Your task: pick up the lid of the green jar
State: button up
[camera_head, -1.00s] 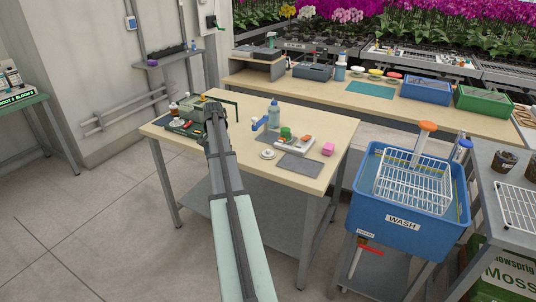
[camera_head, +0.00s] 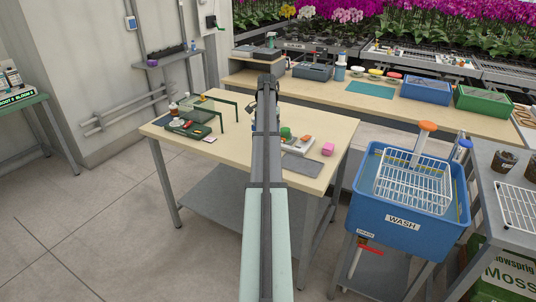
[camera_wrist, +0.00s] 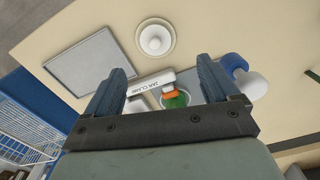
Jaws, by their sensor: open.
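A green round thing (camera_head: 285,132), which looks like the green jar, stands on the table beside my arm in the head view. In the wrist view its green top (camera_wrist: 174,101) shows between my fingers, with an orange piece (camera_wrist: 173,93) over or beside it. A white bar lettered like "JAR CLAMP" (camera_wrist: 150,84) lies next to it. My gripper (camera_wrist: 162,86) is open and empty, above the jar and clamp; its palm bar hides part of them. Whether the orange piece is part of the lid, I cannot tell. In the head view my arm hides the fingertips.
A white dish with a knob (camera_wrist: 155,41) and a grey mat (camera_wrist: 95,62) lie nearby. A blue and white object (camera_wrist: 245,77) stands close to the right finger. A pink block (camera_head: 327,149) is at the table's right; a green wire frame (camera_head: 212,104) is at its left.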

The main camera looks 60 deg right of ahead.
notch_tip(320, 180, down, 4)
jog(key=shift+f, duration=0.2)
jog(key=shift+s+f, duration=0.2)
jog(key=shift+f, duration=1.1)
jog(key=shift+s+f, duration=0.2)
jog(key=shift+f, duration=1.1)
jog(key=shift+c, duration=0.4)
jog(key=c, duration=1)
jog(key=shift+c, duration=0.2)
jog(key=shift+r, duration=0.1)
notch_tip(320, 180, up, 9)
jog(key=d+r, duration=0.1)
jog(key=d, duration=0.6)
jog(key=s+d+r, duration=0.1)
jog(key=d+r, duration=0.1)
jog(key=d, duration=0.5)
jog(key=shift+s+d+r+n, duration=0.25)
jog(key=shift+r+n, duration=0.05)
